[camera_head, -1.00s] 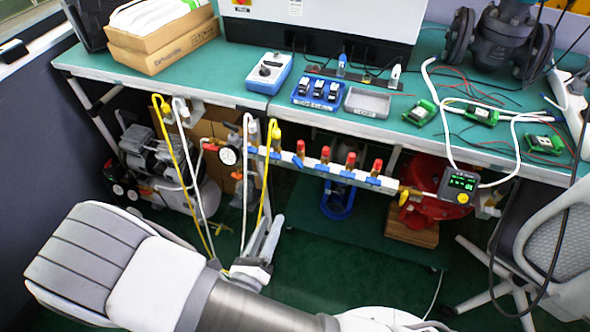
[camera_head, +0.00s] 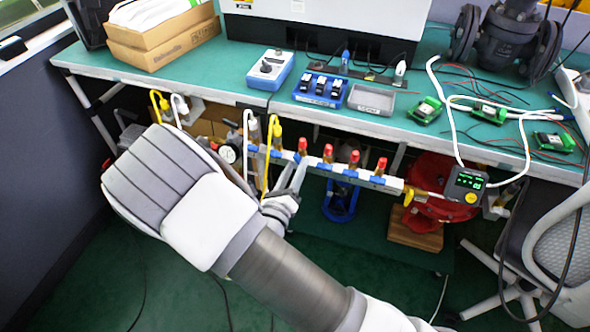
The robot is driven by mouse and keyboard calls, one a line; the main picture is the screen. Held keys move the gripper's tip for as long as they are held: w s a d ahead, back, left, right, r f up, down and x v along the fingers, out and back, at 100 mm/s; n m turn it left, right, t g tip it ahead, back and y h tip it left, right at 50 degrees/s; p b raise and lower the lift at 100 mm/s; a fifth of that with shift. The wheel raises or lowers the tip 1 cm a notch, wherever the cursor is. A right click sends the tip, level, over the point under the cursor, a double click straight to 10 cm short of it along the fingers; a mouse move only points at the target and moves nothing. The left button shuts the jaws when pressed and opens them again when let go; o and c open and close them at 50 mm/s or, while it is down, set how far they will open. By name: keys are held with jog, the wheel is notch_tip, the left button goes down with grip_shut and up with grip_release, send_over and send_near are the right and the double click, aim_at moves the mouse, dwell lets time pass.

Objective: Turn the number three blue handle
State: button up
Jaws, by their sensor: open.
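A white manifold bar (camera_head: 338,170) runs under the front edge of the bench. It carries several red-topped fittings and a row of small blue handles. One blue handle (camera_head: 297,157) lies just beyond my fingertips; another blue handle (camera_head: 322,167) is to its right and another (camera_head: 276,153) to its left. No numbers are readable, so I cannot tell which is number three. My gripper (camera_head: 291,173) is open, its two fingers pointing up at the bar. I cannot tell whether it touches a handle.
Yellow hoses (camera_head: 270,155) and white hoses hang left of the fingers. A digital gauge (camera_head: 465,184) ends the bar at right. The green bench top (camera_head: 225,82) overhangs above, bearing a blue meter box (camera_head: 270,68) and trays. A grey chair (camera_head: 550,235) stands at right.

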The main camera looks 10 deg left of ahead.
grip_shut()
jog(key=shift+r+n+p, duration=0.15)
jog(key=shift+n+p, duration=0.15)
jog(key=shift+p, duration=0.3)
jog(key=shift+r+n+p, duration=0.1)
jog(key=shift+n+p, duration=0.5)
jog(key=shift+p, duration=0.3)
jog(key=n+p, duration=0.2)
jog(key=shift+n+p, duration=0.3)
jog(key=shift+p, duration=0.1)
jog(key=n+p, duration=0.2)
jog(key=n, duration=0.1)
jog(key=shift+f+n+p, duration=0.25)
jog(key=shift+n+p, duration=0.7)
jog(key=shift+n, duration=0.75)
